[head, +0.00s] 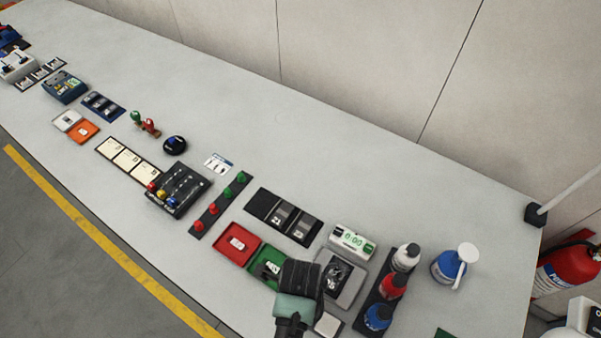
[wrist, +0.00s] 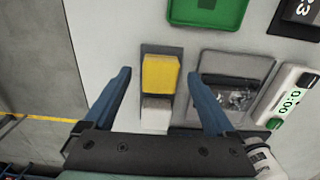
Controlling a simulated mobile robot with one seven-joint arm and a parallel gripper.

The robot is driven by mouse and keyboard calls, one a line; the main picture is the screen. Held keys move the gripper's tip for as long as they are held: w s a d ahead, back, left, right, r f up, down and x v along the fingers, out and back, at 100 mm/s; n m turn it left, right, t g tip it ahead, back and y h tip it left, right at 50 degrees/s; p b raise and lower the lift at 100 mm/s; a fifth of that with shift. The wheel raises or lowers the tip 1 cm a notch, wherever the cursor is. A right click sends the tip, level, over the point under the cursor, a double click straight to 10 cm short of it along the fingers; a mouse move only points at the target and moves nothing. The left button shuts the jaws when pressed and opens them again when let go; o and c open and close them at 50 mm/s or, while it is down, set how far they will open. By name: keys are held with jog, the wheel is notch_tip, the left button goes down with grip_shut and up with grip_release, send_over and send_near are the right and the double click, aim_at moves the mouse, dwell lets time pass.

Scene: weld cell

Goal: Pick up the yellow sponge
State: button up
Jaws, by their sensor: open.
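The yellow sponge (wrist: 160,73) shows in the wrist view as a block at the upper part of a dark grey mat. A whitish block (wrist: 156,113) sits just below it on the same mat (wrist: 162,48). My gripper (wrist: 164,75) is open, with one blue finger on each side of the sponge in the picture and clear gaps to it. Nothing is between the fingers' grip. In the head view my gripper (head: 272,270) is at the bench's front edge by the green tray, and the sponge is hidden there.
A green tray (wrist: 182,14) lies above the sponge. A grey tray (wrist: 210,60) with a clear item is close on the right, beside a timer (wrist: 296,88). Several bottles (head: 393,285) stand to the right. The bench edge is on the left in the wrist view.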

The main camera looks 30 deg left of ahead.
jog(key=shift+f, duration=0.45)
jog(key=c, duration=1.4)
jog(key=shift+r, duration=0.1)
notch_tip(320, 180, up, 10)
